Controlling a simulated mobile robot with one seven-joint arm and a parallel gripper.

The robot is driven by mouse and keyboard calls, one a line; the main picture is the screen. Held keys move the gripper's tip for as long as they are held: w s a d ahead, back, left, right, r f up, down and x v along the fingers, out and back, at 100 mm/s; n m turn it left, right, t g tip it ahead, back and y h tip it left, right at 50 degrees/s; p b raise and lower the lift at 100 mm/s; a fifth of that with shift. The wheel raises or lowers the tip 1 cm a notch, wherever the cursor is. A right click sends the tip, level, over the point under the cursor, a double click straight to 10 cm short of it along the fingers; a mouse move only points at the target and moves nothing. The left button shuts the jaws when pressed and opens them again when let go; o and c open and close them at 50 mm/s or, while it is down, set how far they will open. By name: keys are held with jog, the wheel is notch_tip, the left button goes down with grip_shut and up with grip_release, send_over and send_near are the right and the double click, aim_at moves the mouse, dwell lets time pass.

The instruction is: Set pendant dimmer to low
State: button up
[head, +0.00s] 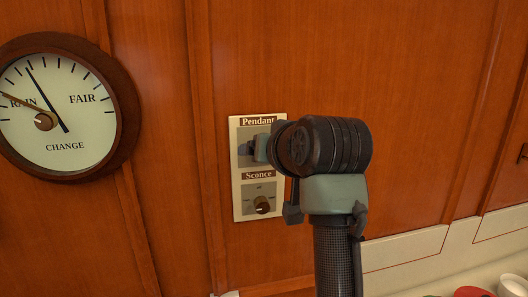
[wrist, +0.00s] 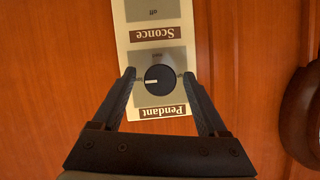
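The wall plate (head: 237,190) has a Pendant dimmer at the top and a Sconce dimmer (head: 262,204) below. The wrist view shows the plate (wrist: 128,12) upside down, with the Pendant label (wrist: 158,113) at the bottom. The round dark pendant knob (wrist: 160,80) has a white mark pointing left in that view. My gripper (wrist: 159,73) is open, with one finger on each side of the knob and visible gaps.
A large round barometer (head: 88,128) hangs on the wood-panelled wall to the left. A pale ledge (head: 405,255) runs along the lower right, with red (head: 473,292) and white (head: 513,285) items at the corner. The wall right of the plate is clear.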

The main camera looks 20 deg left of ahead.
jog(key=b+v, duration=0.3)
jog(key=v, duration=1)
jog(key=shift+w+r, duration=0.1)
